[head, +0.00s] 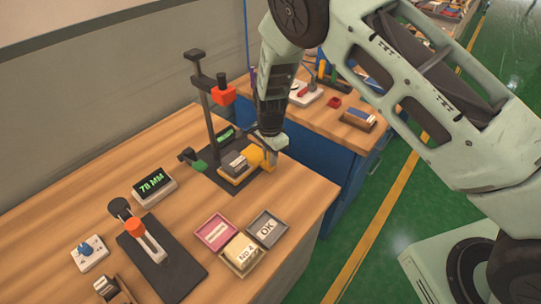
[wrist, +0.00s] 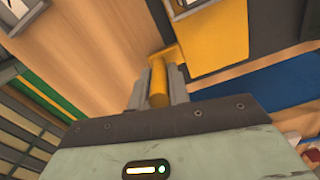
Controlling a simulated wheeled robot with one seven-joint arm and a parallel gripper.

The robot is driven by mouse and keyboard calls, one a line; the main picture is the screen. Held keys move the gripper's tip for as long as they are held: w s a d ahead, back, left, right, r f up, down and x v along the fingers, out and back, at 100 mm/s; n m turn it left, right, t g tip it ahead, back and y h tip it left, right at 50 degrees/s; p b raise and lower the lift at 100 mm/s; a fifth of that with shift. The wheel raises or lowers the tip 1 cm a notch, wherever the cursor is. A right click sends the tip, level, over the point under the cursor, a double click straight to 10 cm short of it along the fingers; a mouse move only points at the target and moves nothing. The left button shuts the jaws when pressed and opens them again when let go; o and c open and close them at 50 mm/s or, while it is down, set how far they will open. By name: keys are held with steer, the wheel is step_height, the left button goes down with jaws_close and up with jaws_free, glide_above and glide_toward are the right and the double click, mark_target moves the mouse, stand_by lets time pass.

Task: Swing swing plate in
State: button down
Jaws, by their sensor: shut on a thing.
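The yellow swing plate (head: 240,178) is at the test stand on the wooden table, partly under a dark block with a white label (head: 236,162). Its yellow upright handle (wrist: 158,82) is between my fingertips in the wrist view, and the yellow plate (wrist: 216,40) extends up and right from there. My gripper (head: 269,148) is shut on the handle at the right side of the stand. The stand has a dark post (head: 208,115) with an orange-red head (head: 224,94) above the block. My arm and gripper hide part of the handle in the head view.
A display reading "78 MM" (head: 153,186) and a lever fixture (head: 150,245) stand to the left. Pink (head: 217,232), "No 4" (head: 241,253) and "OK" (head: 267,228) trays sit in front. A second bench (head: 322,117) with small parts is behind, beyond a blue side panel.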

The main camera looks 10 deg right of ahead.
steer(key=shift+a, duration=0.15)
steer(key=c, duration=1.3)
jaws_free()
steer(key=shift+r+b, duration=0.9)
steer(key=shift+r, duration=2.9)
steer(key=shift+s+r, duration=0.1)
steer(key=s+a+r+n+y, duration=0.1)
steer(key=s+a+r+n, duration=0.4)
steer(key=s+r, duration=0.4)
steer(key=s+d+r+n, duration=0.1)
steer(key=s+r+n, duration=0.1)
steer(key=s+n, duration=0.3)
steer(key=s+d+r+n, duration=0.2)
steer(key=s+n, duration=0.3)
steer(key=s, duration=0.6)
steer(key=s+d+r+n, duration=0.2)
steer(key=s+r+n, duration=0.2)
steer(key=s, duration=0.5)
steer(key=shift+n, duration=1)
